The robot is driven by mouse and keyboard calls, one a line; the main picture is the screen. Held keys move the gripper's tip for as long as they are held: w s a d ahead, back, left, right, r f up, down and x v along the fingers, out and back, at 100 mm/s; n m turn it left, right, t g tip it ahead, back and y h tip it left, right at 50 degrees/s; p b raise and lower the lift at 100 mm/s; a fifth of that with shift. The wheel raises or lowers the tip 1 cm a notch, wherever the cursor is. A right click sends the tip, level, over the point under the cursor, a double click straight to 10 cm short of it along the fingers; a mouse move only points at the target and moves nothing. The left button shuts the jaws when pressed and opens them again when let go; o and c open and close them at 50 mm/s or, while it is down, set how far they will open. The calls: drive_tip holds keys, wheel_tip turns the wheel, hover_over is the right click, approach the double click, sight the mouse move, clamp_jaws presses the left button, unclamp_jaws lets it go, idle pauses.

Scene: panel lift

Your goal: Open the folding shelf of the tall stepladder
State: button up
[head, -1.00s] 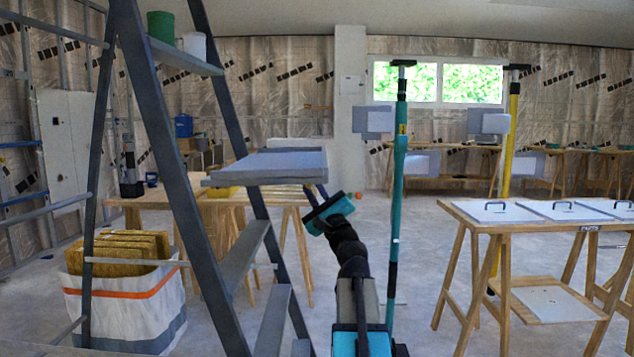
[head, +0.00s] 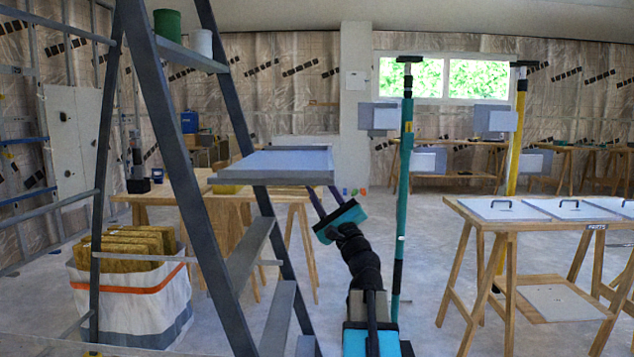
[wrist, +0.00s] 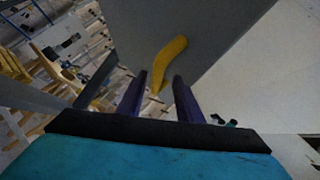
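The tall grey stepladder (head: 178,130) stands at left in the head view. Its folding shelf (head: 275,165), a blue-grey panel with a raised rim, sticks out about level on the right side of the ladder. My gripper (head: 322,190) is just below the shelf's right end, pointing up. In the wrist view, a curved yellow handle (wrist: 168,60) is on a grey panel face (wrist: 210,30), apparently the shelf's underside. My gripper (wrist: 159,76) has its two purple fingers apart, with the handle's lower end between or beyond their tips. I cannot tell if they touch.
A green pot (head: 167,24) and a white pot (head: 201,43) stand on a higher ladder platform. A white bag (head: 130,300) of yellow blocks is at lower left. A teal prop (head: 403,190) and a trestle table (head: 480,222) are at right. Floor between is clear.

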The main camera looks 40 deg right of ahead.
drive_tip(key=b+v, duration=0.2)
drive_tip(key=v, duration=0.6)
drive_tip(key=shift+f+b, duration=0.3)
drive_tip(key=shift+b, duration=0.05)
drive_tip(key=b+v, duration=0.1)
drive_tip(key=b, duration=0.3)
drive_tip(key=shift+s+f+b, duration=0.2)
drive_tip(key=shift+s+b, duration=0.1)
drive_tip(key=shift+b, duration=0.1)
drive_tip(key=shift+s+a+b, duration=0.1)
drive_tip(key=shift+s+b, duration=0.1)
drive_tip(key=shift+b, duration=0.2)
